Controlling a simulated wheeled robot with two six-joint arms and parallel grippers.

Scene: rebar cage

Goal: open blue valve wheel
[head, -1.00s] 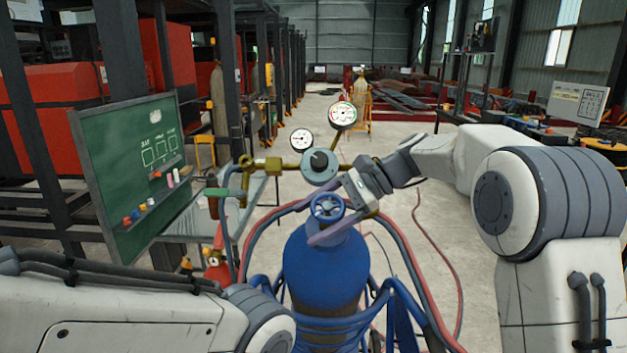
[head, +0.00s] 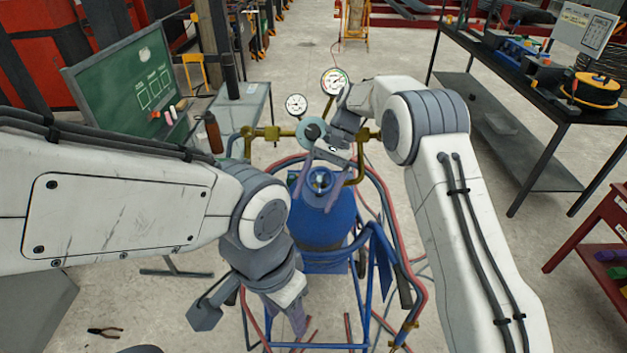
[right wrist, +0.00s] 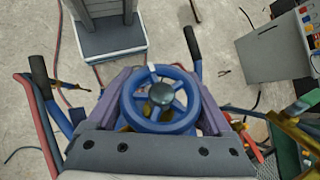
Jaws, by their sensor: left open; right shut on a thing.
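The blue valve wheel (head: 320,180) sits on top of the blue gas cylinder (head: 322,222). My right gripper (head: 317,190) reaches down to it from behind, one finger on each side of the rim, and is shut on it. In the right wrist view the spoked wheel (right wrist: 160,98), with its dark hub, lies between the two purple-grey fingers of the right gripper (right wrist: 160,85). My left gripper (head: 284,312) is open and empty, low in front of the cylinder and to its left, apart from the wheel.
A brass regulator with two gauges (head: 334,80) stands behind the wheel, partly hidden by my right gripper. Red and dark hoses and a blue cart frame (head: 384,290) surround the cylinder. A green board (head: 130,85) stands at left, a dark workbench (head: 520,90) at right.

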